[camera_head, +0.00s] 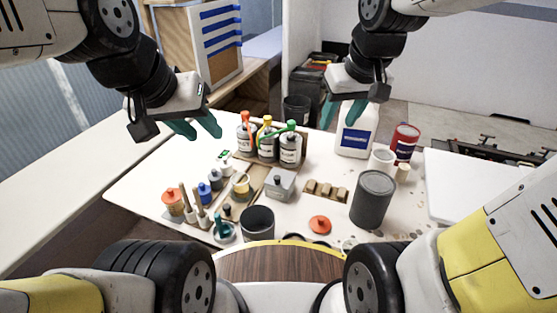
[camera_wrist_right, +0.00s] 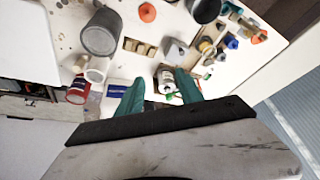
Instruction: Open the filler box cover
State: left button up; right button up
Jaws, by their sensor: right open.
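A small grey box (camera_head: 280,186) with a lid, which looks like the filler box, sits mid-table with its cover apparently down. It also shows in the right wrist view (camera_wrist_right: 174,50). My right gripper (camera_head: 343,116) is open and empty, raised above and behind the box to the right, in front of the white jug (camera_head: 355,140). Its teal fingers (camera_wrist_right: 158,88) are spread apart in the right wrist view. My left gripper (camera_head: 197,131) hangs over the table's far left part, away from the box, with its fingers apart and nothing between them.
Bottles with orange, yellow and green tops (camera_head: 267,141) stand behind the box. A wooden block rack (camera_head: 326,191), a dark grey can (camera_head: 372,200) and an orange lid (camera_head: 320,225) lie to its right. Jars and brushes (camera_head: 200,200) crowd its left; a dark cup (camera_head: 257,222) stands in front.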

jog(key=w+a+f+n+g, duration=0.25)
jog(key=w+a+f, duration=0.35)
jog(key=w+f, duration=0.45)
jog(key=n+g+h, duration=0.1)
jog(key=n+g, duration=0.1)
jog(key=n, duration=0.2)
send_over(278, 178)
notch_tip(278, 178, down, 12)
jog(key=shift+d+f, duration=0.1)
jog(key=shift+f, duration=0.3)
notch_tip(278, 178, down, 8)
jog(key=shift+r, duration=0.25)
jog(key=shift+c, duration=0.4)
grip_shut()
